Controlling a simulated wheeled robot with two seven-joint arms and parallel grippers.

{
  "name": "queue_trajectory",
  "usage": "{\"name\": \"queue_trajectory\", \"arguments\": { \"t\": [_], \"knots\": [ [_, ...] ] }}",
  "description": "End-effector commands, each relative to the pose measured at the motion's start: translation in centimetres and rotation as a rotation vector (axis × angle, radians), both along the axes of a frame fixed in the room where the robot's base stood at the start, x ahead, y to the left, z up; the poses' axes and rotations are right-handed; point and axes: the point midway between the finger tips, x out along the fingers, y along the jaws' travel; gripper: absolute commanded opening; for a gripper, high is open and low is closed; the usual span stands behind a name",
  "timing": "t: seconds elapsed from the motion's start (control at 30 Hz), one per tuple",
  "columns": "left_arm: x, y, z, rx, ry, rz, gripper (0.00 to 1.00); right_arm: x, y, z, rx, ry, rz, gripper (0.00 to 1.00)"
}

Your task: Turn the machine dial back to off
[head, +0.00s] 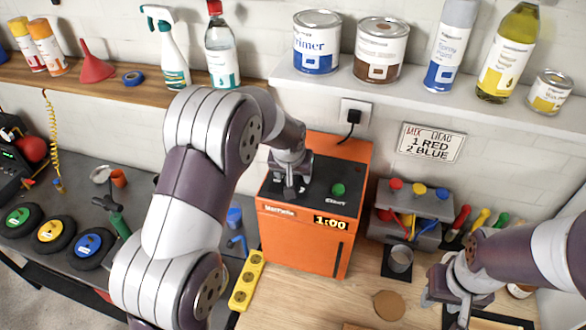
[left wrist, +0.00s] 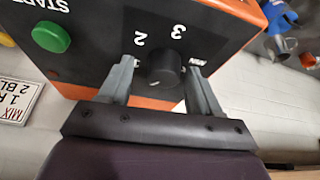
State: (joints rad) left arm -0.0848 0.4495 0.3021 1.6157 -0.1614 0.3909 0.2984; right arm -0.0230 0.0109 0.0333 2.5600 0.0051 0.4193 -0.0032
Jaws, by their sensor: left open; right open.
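The orange machine (head: 300,241) stands on the bench against the wall, with a black top panel and a 1:00 display. In the left wrist view its black round dial (left wrist: 166,68) shows near the upside-down marks 2 and 3; its exact setting is hard to read. My left gripper (head: 291,191) is over the machine's top panel. In the left wrist view the left gripper (left wrist: 163,82) is open, one finger on each side of the dial, apart from it as far as I can see. In the head view the gripper hides the dial. My right gripper (head: 455,296) is open and empty at the lower right.
A green start button (head: 338,189) sits on the panel right of my left gripper. A yellow power strip (head: 246,280) lies left of the machine. A shelf (head: 440,103) with cans runs above.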

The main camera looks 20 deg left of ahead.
Motion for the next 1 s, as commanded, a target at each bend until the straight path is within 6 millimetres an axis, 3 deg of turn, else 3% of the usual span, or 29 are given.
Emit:
{"name": "queue_trajectory", "arguments": {
  "t": [0.2,0.37,0.4,0.67,1.0],
  "knots": [
    [0.0,0.0,-0.1,0.000,0.000,0.000,0.63,0.0,0.0,0.0,0.000,0.000,0.000,0.43],
    [0.0,0.0,0.0,0.001,0.000,0.000,0.11,0.0,0.0,0.0,0.000,0.000,0.000,0.43],
    [0.0,0.1,0.0,0.001,0.000,0.000,0.09,0.0,0.0,0.0,0.000,0.000,0.000,0.43],
    [0.0,0.0,-0.2,0.000,-0.002,0.017,0.09,0.0,0.0,-0.6,0.000,0.000,0.000,0.43],
    [0.1,-0.2,-0.8,0.000,-0.007,0.200,0.09,0.0,0.0,-5.1,0.000,0.000,0.000,0.43]
  ]
}}
